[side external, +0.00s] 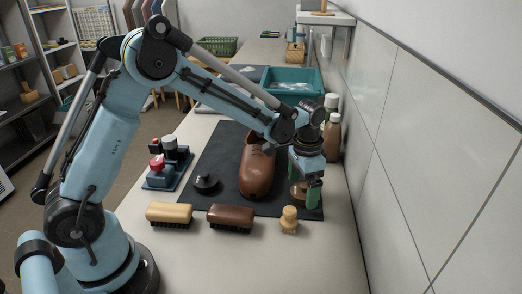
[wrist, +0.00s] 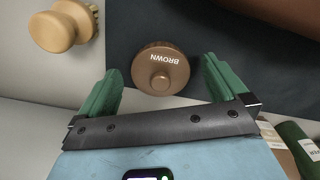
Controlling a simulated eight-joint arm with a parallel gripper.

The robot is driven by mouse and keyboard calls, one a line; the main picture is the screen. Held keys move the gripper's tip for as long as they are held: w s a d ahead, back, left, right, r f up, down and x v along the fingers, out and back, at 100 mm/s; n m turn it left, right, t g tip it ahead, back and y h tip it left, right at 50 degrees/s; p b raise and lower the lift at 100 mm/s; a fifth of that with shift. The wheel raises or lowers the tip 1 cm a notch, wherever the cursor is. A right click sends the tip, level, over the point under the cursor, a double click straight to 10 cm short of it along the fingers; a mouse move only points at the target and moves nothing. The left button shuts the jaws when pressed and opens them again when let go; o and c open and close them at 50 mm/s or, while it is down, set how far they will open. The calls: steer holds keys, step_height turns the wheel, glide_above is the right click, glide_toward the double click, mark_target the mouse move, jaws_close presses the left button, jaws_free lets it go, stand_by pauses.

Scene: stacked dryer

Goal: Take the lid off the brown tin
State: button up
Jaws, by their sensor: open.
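The brown tin (wrist: 160,68) stands on the dark mat, with a round lid that has a small knob and the word BROWN on it. In the side external view the tin (side external: 297,189) is partly hidden by my gripper (side external: 304,184). In the wrist view my gripper (wrist: 161,73) is open, with one green finger on each side of the lid and visible gaps between. Nothing is held. The lid is on the tin. The height of the fingertips against the lid is hard to tell.
A brown shoe (side external: 257,168) lies left of the tin on the mat (side external: 215,150). A round wooden brush (side external: 289,219) and two long brushes (side external: 231,217) lie in front. Bottles (side external: 332,130) stand behind my gripper, near the wall (side external: 420,130). A teal bin (side external: 290,88) is farther back.

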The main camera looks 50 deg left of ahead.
steer(key=c, duration=1.1)
